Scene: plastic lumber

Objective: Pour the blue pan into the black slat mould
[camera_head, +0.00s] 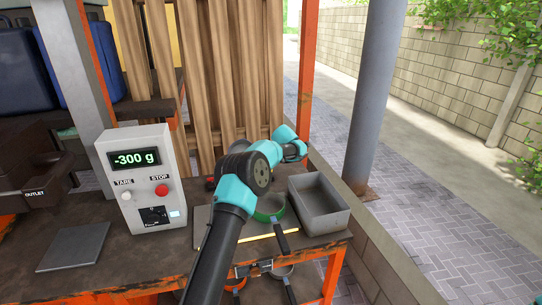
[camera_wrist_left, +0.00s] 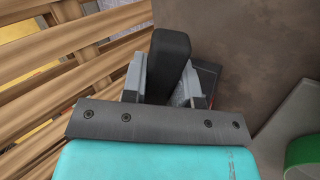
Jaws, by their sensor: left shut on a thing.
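In the left wrist view my left gripper (camera_wrist_left: 168,82) is shut on a thick black bar (camera_wrist_left: 172,50) that looks like a handle. What this bar belongs to is hidden. In the head view the teal and black arm reaches over the bench and its fingers are hidden. I cannot make out the blue pan's bowl in either view. I cannot make out the black slat mould either. My right gripper is not in view.
The scale box (camera_head: 140,180) reads -300 g. A green pan (camera_head: 270,208) sits left of a grey tray (camera_head: 318,208). A flat grey plate (camera_head: 75,247) lies on the bench at left. Wooden slats (camera_head: 205,80) stand behind. A grey post (camera_head: 374,90) rises at right.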

